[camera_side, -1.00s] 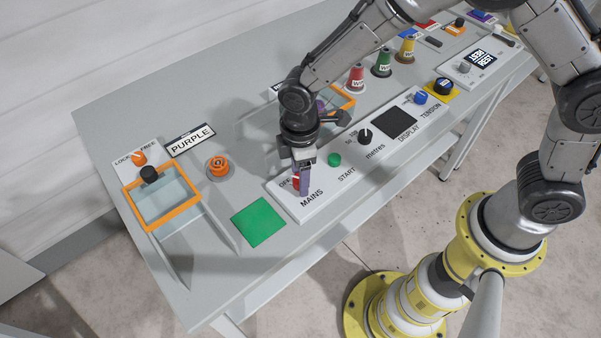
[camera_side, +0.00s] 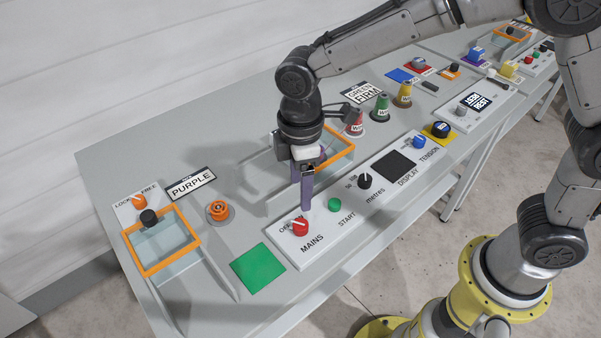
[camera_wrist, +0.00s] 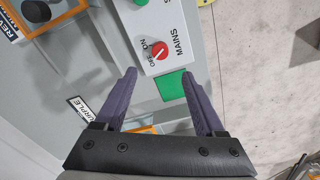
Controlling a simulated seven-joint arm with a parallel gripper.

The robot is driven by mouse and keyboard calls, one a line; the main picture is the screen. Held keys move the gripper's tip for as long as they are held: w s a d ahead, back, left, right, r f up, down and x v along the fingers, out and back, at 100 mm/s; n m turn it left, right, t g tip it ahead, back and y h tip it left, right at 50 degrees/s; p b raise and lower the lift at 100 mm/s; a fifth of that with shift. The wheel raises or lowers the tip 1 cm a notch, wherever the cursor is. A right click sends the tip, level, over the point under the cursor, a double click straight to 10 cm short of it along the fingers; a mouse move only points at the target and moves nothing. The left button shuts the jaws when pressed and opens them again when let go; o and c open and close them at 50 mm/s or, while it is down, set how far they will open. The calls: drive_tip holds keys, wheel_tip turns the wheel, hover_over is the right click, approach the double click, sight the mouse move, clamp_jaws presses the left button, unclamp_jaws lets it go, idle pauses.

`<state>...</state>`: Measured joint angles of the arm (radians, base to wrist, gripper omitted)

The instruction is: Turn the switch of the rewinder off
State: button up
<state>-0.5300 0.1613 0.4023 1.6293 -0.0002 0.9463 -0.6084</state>
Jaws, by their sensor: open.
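The red switch knob (camera_side: 300,227) sits on the white control panel (camera_side: 330,225) above the word MAINS. Its white pointer faces the OFF mark. In the wrist view the red knob (camera_wrist: 160,50) also shows, with OFF and ON printed beside it and the pointer towards OFF. My gripper (camera_side: 306,207) points down just above and behind the knob, apart from it. In the wrist view my gripper (camera_wrist: 159,73) has its two purple fingers wide apart with nothing between them, and the knob lies beyond the fingertips.
A green START button (camera_side: 334,205), a black metres knob (camera_side: 365,181) and a dark display (camera_side: 394,165) share the panel. A green square (camera_side: 258,268) lies to its left. An orange-rimmed bin (camera_side: 145,268) and a PURPLE sign (camera_side: 191,184) stand further left.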

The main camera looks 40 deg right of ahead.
drive_tip(key=shift+r, duration=1.35)
drive_tip(key=s+d+r+m+t, duration=0.2)
drive_tip(key=d+r, duration=0.4)
drive_tip(key=d, duration=0.1)
drive_tip(key=s+d+r+m+t, duration=0.2)
drive_tip(key=s+d+r+m, duration=0.1)
drive_tip(key=d+r, duration=0.4)
drive_tip(key=s+d+f+m, duration=0.2)
drive_tip(key=s+d+m, duration=0.1)
drive_tip(key=s, duration=0.3)
drive_tip(key=s+d+f+m+t, duration=0.1)
drive_tip(key=s+d+f+m, duration=0.1)
drive_tip(key=s+m, duration=0.3)
drive_tip(key=s+d, duration=0.1)
drive_tip(key=s, duration=0.1)
drive_tip(key=shift+s+d+t, duration=0.25)
drive_tip(key=shift+s+t, duration=0.05)
drive_tip(key=shift+f, duration=0.1)
drive_tip(key=shift+c, duration=0.3)
